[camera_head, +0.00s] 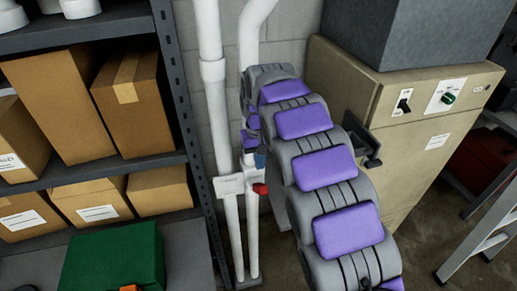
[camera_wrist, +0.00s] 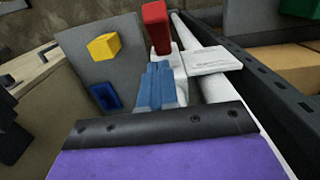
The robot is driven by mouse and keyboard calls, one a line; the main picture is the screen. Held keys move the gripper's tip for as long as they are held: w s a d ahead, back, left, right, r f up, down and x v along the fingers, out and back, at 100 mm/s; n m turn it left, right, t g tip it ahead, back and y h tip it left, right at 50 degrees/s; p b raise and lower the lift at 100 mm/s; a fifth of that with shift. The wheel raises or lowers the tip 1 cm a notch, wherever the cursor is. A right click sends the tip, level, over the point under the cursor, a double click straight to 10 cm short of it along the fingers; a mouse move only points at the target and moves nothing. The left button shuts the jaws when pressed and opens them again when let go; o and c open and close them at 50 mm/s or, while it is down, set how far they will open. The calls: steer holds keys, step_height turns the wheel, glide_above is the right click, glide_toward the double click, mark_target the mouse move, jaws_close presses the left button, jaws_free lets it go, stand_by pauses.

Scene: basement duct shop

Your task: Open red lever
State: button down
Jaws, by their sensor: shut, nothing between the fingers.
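The red lever (camera_head: 260,189) sticks out from the white pipework, just below a white label plate's level. In the wrist view the red lever (camera_wrist: 157,27) stands at the top centre, on a white fitting. My gripper's blue fingers (camera_wrist: 158,88) are together and empty, pointing at the lever's white fitting. In the head view my gripper (camera_head: 260,160) is beside the pipe, a little above the lever, mostly hidden by my arm. I cannot tell whether the fingertips touch the fitting.
A yellow block (camera_wrist: 103,46) and a blue block (camera_wrist: 105,96) sit on a grey panel (camera_wrist: 110,70). A metal shelf (camera_head: 181,110) with cardboard boxes stands left of the pipes. A beige cabinet (camera_head: 405,150) stands right. A white label plate (camera_head: 228,185) is on the pipes.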

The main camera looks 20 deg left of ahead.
mark_target(262, 184)
steer(key=shift+s+d+f, duration=0.4)
steer(key=shift+s+f, duration=0.2)
steer(key=shift+f, duration=0.15)
steer(key=shift+s+d+f, duration=0.4)
steer(key=shift+s+f, duration=0.2)
steer(key=shift+f, duration=0.1)
steer(key=shift+f, duration=0.1)
